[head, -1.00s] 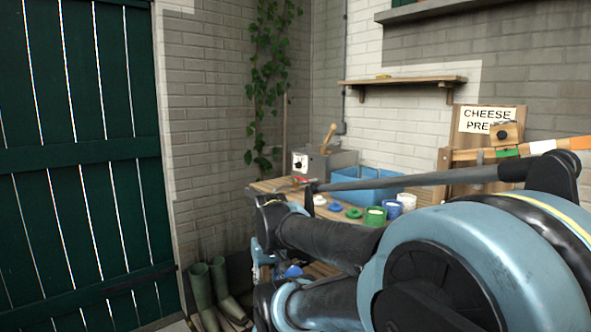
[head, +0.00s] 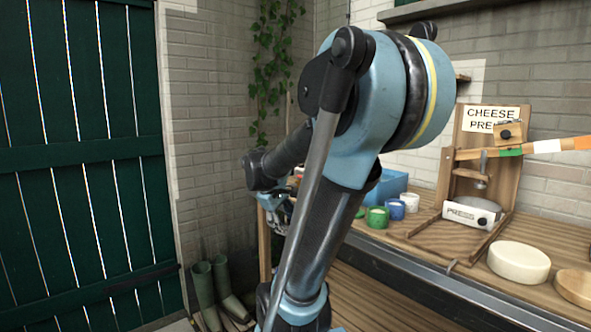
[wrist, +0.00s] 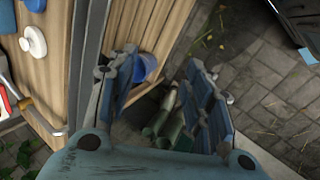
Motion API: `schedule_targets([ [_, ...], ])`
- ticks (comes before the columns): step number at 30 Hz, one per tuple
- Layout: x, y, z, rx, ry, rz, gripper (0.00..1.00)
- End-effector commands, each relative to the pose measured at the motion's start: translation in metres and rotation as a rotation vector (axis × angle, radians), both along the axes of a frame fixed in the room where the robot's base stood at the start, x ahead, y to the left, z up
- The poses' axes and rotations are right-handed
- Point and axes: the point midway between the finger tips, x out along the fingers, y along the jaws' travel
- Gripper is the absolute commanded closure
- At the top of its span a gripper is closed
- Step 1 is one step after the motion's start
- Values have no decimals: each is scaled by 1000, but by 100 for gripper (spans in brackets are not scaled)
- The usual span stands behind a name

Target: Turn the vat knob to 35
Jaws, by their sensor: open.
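The vat and its knob are not visible now; in the head view my raised arm covers the far left end of the bench (head: 400,232), where the vat stood in the earlier frame. My gripper (wrist: 165,98) is open and empty in the wrist view. Its two blue fingers are spread and point down past the bench's edge toward the paved floor. In the head view only part of it shows, behind my arm and beside the bench's left end.
Green boots (head: 212,290) stand on the floor by the green door (head: 80,170). A blue bucket (wrist: 148,68) is below the bench edge. Green (head: 377,217), blue (head: 395,209) and white (head: 410,202) pots, a cheese press (head: 480,180) and a pale cheese wheel (head: 518,262) are on the bench.

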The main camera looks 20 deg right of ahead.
Motion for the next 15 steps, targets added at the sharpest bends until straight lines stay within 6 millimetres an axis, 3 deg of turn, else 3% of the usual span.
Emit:
schedule_targets([
  [15, 164, -54, 62, -462, 188, 325, 53],
])
